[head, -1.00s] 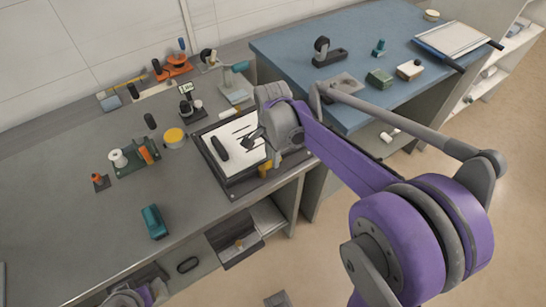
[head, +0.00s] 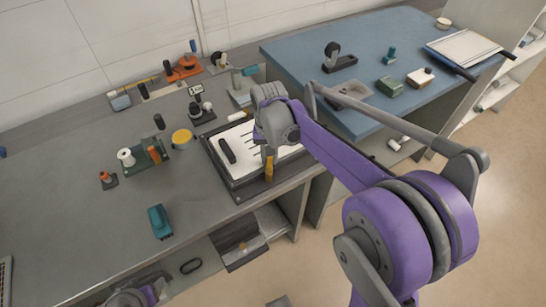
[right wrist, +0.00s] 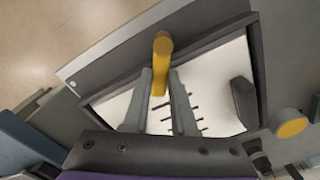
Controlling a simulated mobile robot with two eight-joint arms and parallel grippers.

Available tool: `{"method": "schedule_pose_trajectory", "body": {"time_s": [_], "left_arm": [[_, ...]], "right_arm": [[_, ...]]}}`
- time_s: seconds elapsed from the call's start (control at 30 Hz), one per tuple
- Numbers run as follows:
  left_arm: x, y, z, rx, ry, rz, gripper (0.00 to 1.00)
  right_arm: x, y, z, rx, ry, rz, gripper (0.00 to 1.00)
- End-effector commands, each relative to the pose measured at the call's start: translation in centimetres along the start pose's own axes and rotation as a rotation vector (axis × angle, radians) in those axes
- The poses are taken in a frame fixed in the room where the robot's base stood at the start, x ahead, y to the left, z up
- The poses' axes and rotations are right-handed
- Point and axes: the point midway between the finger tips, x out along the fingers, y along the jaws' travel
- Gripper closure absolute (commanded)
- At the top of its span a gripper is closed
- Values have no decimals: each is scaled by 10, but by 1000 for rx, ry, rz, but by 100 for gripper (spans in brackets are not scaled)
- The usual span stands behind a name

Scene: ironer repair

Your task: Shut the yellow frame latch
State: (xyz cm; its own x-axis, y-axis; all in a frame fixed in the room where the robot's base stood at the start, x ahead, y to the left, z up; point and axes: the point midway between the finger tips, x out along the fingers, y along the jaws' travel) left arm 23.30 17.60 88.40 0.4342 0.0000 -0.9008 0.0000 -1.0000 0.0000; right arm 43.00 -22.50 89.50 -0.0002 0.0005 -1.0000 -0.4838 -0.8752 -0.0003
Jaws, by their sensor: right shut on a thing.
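The yellow frame latch (head: 269,168) stands at the front edge of a dark frame (head: 245,188) with a white sheet inside, on the grey bench. In the right wrist view the latch (right wrist: 160,62) sits between the two fingers of my right gripper (right wrist: 160,84), which is shut on it. In the head view the right wrist hangs over the frame and hides part of it and the fingers. Part of my left arm shows at the bottom left edge; its gripper fingers do not show.
A black handle-like piece (head: 228,151) lies on the white sheet. A yellow round tin (head: 182,138), a green spool holder (head: 143,155) and a teal block (head: 159,222) stand to the left. A blue-topped table (head: 300,52) adjoins at right. The bench's left part is mostly clear.

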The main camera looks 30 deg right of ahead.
Motion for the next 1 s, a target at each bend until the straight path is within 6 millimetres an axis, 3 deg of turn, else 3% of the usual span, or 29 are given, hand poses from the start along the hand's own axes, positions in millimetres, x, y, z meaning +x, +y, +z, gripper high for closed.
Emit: {"method": "schedule_pose_trajectory", "body": {"time_s": [0.5, 1.0], "left_arm": [[0, 0, 0, 0, 0, 0, 42], [0, 0, 0, 0, 0, 0, 42]], "right_arm": [[0, -16, 3, -433, 1, 0, 100], [0, -21, 6, -595, 1, 0, 100]]}}
